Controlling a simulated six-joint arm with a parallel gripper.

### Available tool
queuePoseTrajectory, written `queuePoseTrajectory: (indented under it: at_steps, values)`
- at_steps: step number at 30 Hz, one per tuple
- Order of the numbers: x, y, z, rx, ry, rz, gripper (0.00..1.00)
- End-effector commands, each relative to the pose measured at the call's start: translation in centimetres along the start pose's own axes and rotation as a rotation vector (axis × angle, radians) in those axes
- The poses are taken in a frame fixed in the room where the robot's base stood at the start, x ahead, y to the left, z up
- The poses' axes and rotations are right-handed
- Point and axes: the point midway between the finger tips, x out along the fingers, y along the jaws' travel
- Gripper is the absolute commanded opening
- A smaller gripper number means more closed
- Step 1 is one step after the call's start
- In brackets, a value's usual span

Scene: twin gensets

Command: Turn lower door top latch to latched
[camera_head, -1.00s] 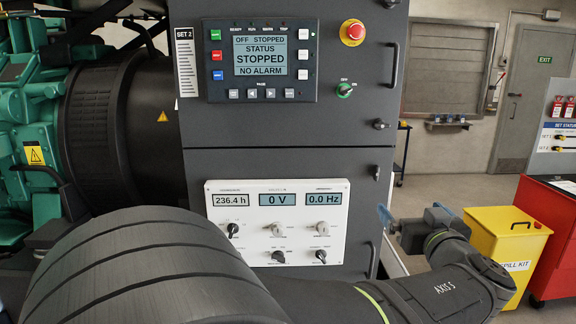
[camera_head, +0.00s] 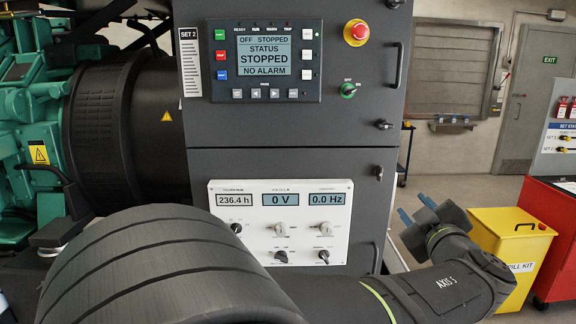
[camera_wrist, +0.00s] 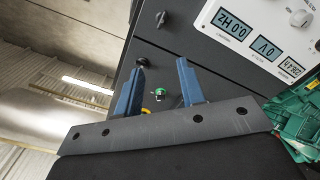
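The lower door (camera_head: 290,165) is dark grey and stands closed below the upper door. Its top latch (camera_head: 379,172) is a small dark handle near the upper right corner; it looks roughly upright in the head view, but its exact angle is too small to tell. In the wrist view the latch (camera_wrist: 162,18) shows as a dark knob near the top, beyond the fingertips. My gripper (camera_head: 415,208) is right of and below the latch, apart from it. Its two blue fingers (camera_wrist: 161,66) are spread with nothing between them.
The upper door's lower latch (camera_head: 384,125) sits just above the seam. A green switch (camera_head: 348,90) and a red emergency stop (camera_head: 356,32) are higher up. The white meter panel (camera_head: 280,243) is on the lower door. A yellow spill kit bin (camera_head: 515,240) stands at right.

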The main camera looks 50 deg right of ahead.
Motion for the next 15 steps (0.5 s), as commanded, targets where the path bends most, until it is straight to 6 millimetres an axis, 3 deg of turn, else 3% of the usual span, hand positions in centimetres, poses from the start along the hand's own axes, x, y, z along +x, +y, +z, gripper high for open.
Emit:
queuePoseTrajectory:
  at_steps: [15]
  values:
    - [1.6,0.2,-0.2,-1.094,0.0,-0.001,0.36]
